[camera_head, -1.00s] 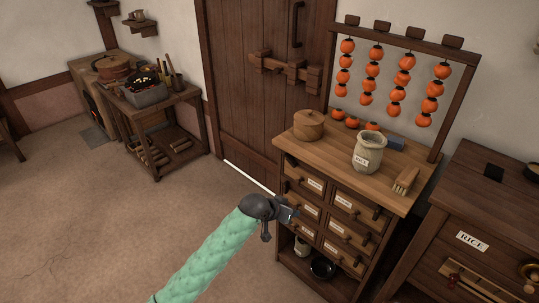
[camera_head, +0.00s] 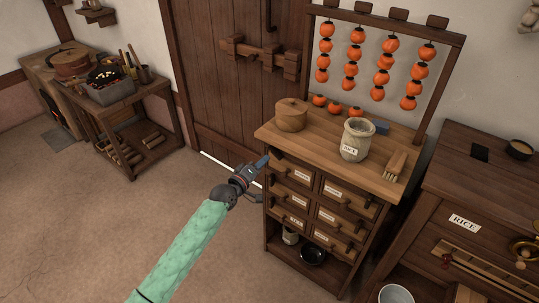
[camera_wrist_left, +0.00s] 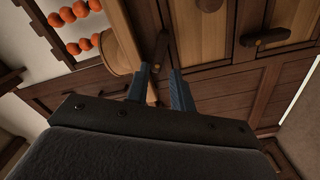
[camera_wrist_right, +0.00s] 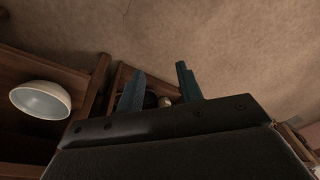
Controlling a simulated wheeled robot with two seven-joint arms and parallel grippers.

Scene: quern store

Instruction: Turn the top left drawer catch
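The drawer cabinet (camera_head: 268,212) stands right of centre in the head view, with labelled drawers in two columns. The top left drawer (camera_head: 291,171) is closed. Its dark catch (camera_wrist_left: 160,50) shows in the left wrist view as a narrow bar, just beyond and roughly between my left fingertips; contact cannot be told. My left gripper (camera_head: 264,161) is at the cabinet's upper left front corner, just below the top's edge. Its fingers (camera_wrist_left: 159,70) are apart with nothing held. My right gripper (camera_wrist_right: 160,80) shows only in its wrist view, fingers apart and empty.
A rice chest (camera_head: 480,190) is at the right. A white bowl (camera_wrist_right: 40,100) is left of my right gripper. Floor left of the cabinet is clear.

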